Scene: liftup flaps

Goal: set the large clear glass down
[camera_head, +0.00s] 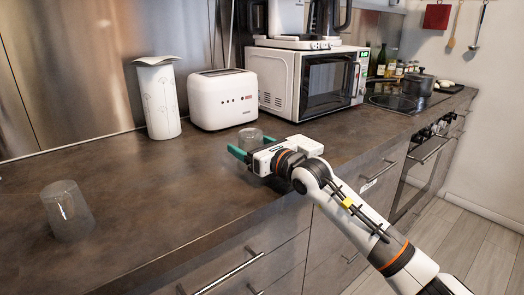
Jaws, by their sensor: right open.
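A clear glass (249,136) shows at my right gripper (250,146), in the middle of the counter view. My right gripper is open, with its green fingers around or right beside this glass; its lower part is hidden by the gripper, so I cannot tell if the fingers touch it. The glass looks upright, seemingly on the dark countertop (150,205). A second clear glass (67,210) stands on the counter at the left, apart from the gripper. I cannot tell for sure which glass is larger. My left gripper is not in view.
A white toaster (222,99) and a white patterned canister (159,100) stand behind the gripper. A white microwave (305,78) stands to the right, with a coffee machine (300,20) on top. The counter between the two glasses is clear. Drawers lie below the front edge.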

